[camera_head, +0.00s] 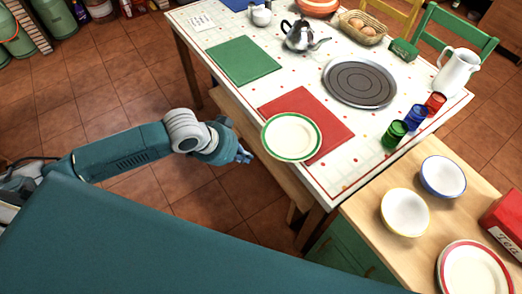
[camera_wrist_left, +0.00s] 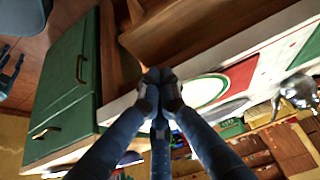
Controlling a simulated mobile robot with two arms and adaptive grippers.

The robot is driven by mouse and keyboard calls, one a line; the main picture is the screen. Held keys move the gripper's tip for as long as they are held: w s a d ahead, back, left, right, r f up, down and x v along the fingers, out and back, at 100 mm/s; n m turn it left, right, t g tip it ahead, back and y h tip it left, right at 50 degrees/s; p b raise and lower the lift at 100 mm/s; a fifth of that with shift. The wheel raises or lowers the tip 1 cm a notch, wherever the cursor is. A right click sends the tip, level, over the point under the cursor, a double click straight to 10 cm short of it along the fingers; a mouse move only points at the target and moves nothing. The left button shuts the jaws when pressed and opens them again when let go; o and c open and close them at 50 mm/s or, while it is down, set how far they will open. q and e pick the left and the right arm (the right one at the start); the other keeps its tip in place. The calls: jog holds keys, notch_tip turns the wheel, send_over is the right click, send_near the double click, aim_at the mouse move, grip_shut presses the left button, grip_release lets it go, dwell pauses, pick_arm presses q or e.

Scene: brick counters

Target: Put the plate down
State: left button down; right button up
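A white plate with a green rim (camera_head: 291,137) is at the table's near left edge, over the corner of a red mat (camera_head: 325,120). Its left rim reaches the table edge in the picture. Part of the plate (camera_wrist_left: 208,90) also shows in the left wrist view, beyond my fingertips. My left gripper (camera_head: 246,157) is just left of the plate, with a small gap between them in the head view. In the left wrist view its fingertips (camera_wrist_left: 160,77) are together, with nothing seen between them. My right gripper is not in view.
The table (camera_head: 230,95) holds a green mat (camera_head: 243,61), a teapot (camera_head: 301,36), a grey round tray (camera_head: 359,82), coloured glasses and a white jug (camera_head: 457,70). A bench (camera_head: 262,150) runs along its left side. A counter at right holds bowls (camera_head: 405,212) and stacked plates.

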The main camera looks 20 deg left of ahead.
aim_at(280, 144)
pick_arm(q)
jog(key=w+d+f+p, duration=0.1)
jog(key=w+d+f, duration=0.2)
jog(key=w, duration=0.1)
jog(key=shift+w+d, duration=0.25)
jog(key=shift+d, duration=0.05)
jog(key=w+d, duration=0.4)
jog(key=w, duration=0.1)
jog(key=shift+p, duration=0.35)
jog(key=shift+a+r, duration=0.1)
jog(key=shift+a, duration=0.05)
